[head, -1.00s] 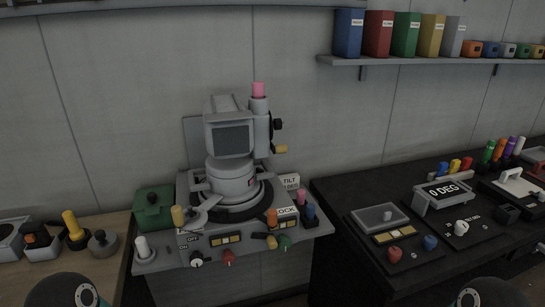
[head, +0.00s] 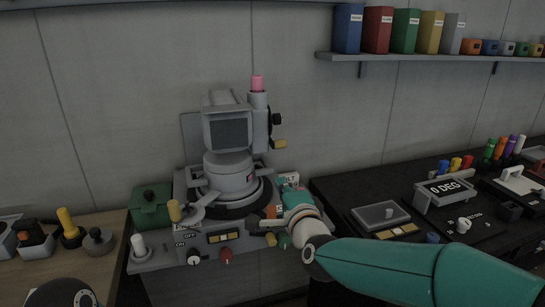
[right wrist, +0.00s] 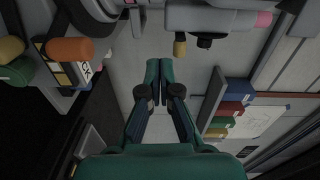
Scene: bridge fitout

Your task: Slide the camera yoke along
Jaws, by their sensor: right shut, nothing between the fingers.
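The camera yoke (head: 228,135) is a grey boxy head with a dark screen, upright on a round turret base on the grey console (head: 160,262). It has a pink-topped post (head: 257,84) and a yellow-tipped side knob (head: 280,144). My right gripper (head: 287,181) is shut and empty, in front and to the right of the yoke's base, apart from the side knob. In the right wrist view its fingertips (right wrist: 158,70) are together, below the yellow knob (right wrist: 180,46) and the yoke's grey body (right wrist: 215,19). My left gripper is out of view.
My right forearm hides the console's right corner and part of the right bench. An orange knob (head: 270,211) stands beside the gripper. A green box (head: 150,209) is left of the yoke. A shelf (head: 400,57) with binders hangs at upper right. The wall behind is bare.

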